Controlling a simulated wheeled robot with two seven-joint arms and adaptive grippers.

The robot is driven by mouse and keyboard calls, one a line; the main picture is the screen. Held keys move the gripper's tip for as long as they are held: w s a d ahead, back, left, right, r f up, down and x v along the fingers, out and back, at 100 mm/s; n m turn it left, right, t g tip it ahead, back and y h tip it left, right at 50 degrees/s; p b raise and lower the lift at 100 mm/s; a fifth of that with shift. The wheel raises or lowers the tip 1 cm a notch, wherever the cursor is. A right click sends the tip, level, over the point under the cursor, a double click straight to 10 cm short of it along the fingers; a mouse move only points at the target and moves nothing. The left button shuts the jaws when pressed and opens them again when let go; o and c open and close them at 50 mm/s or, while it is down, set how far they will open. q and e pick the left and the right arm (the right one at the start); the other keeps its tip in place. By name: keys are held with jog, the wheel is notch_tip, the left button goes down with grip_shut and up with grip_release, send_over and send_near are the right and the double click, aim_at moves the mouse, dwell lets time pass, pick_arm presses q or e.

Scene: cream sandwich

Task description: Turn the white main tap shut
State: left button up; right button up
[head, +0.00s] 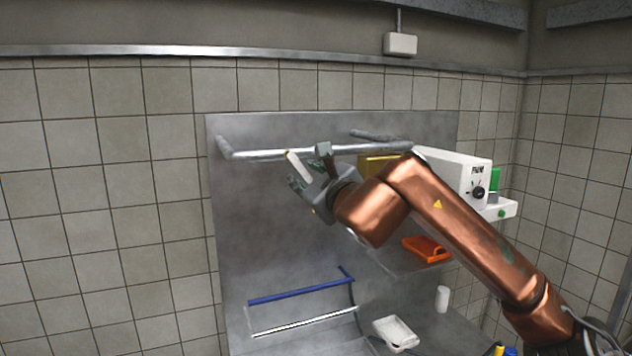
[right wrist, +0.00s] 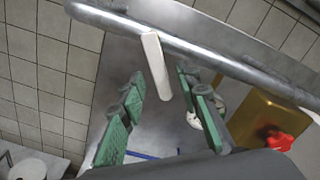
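The white main tap is a flat white lever (head: 299,167) at the metal pipe along the top of the steel panel. In the right wrist view the lever (right wrist: 156,66) hangs down from the pipe, slightly tilted. My right gripper (head: 312,173) is beside the lever in the head view, just under the pipe. In the right wrist view the gripper (right wrist: 163,108) is open, with its green finger pads spread to the left and right of the lever's lower end. I see gaps between lever and pads there. My left gripper is not in view.
The metal pipe (head: 260,154) runs close above the gripper. A gold box (right wrist: 258,115) with a red knob (right wrist: 277,141) is to the right. A white machine (head: 455,170) and an orange tray (head: 428,250) stand behind my arm. Blue bar (head: 300,292) sits lower on the panel.

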jog(key=v, duration=1)
jog(key=shift+c, duration=0.2)
